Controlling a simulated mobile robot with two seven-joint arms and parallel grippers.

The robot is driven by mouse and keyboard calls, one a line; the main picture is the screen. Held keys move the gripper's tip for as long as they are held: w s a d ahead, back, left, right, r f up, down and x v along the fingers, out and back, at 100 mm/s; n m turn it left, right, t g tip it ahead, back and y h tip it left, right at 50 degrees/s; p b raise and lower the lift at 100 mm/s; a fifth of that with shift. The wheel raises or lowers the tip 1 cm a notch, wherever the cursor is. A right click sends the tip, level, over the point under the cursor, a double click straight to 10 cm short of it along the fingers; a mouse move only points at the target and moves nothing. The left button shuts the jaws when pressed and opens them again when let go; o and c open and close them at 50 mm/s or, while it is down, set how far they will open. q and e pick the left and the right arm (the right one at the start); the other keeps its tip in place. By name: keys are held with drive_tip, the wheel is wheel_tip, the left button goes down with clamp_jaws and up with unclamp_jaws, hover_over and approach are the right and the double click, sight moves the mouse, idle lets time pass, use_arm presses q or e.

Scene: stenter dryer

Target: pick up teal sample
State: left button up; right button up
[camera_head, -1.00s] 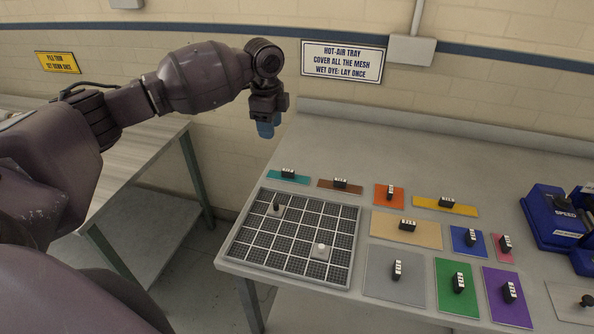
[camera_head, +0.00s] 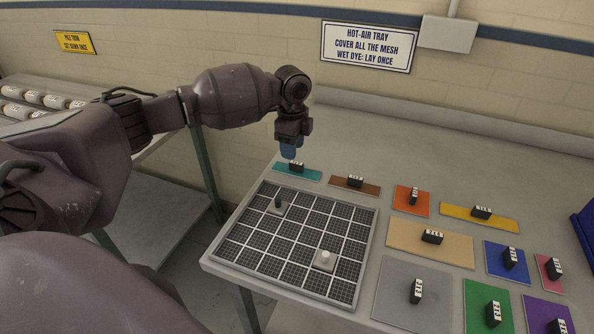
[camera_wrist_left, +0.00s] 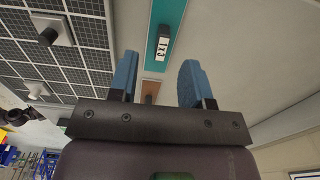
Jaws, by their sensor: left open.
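The teal sample (camera_head: 310,175) is a thin, narrow strip with a black block handle on top. It lies on the table just behind the mesh tray. My left gripper (camera_head: 291,152) has blue fingers and hangs just above the sample, near its handle. In the left wrist view the gripper (camera_wrist_left: 158,80) is open and empty. There the teal sample (camera_wrist_left: 174,18) lies ahead of the fingertips, with its handle, marked 1x3, lined up between them. Fingers and handle look apart. My right gripper is not in view.
The gridded mesh tray (camera_head: 225,243) holds two small knobbed plates. A brown sample (camera_head: 372,189) lies right of the teal one. Orange (camera_head: 402,205), yellow (camera_head: 500,222), tan (camera_head: 400,236), grey and other samples lie further right. The table behind the samples is clear.

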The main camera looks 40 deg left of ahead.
sight(295, 162)
use_arm(q)
drive_tip(key=shift+w+d+f+b, duration=0.1)
drive_tip(key=shift+w+f+b, duration=0.1)
drive_tip(key=shift+f, duration=1.35)
drive_tip(key=shift+w+d+f+b, duration=0.1)
drive_tip(key=shift+f+b, duration=0.05)
drive_tip(key=shift+f, duration=1.35)
clamp_jaws()
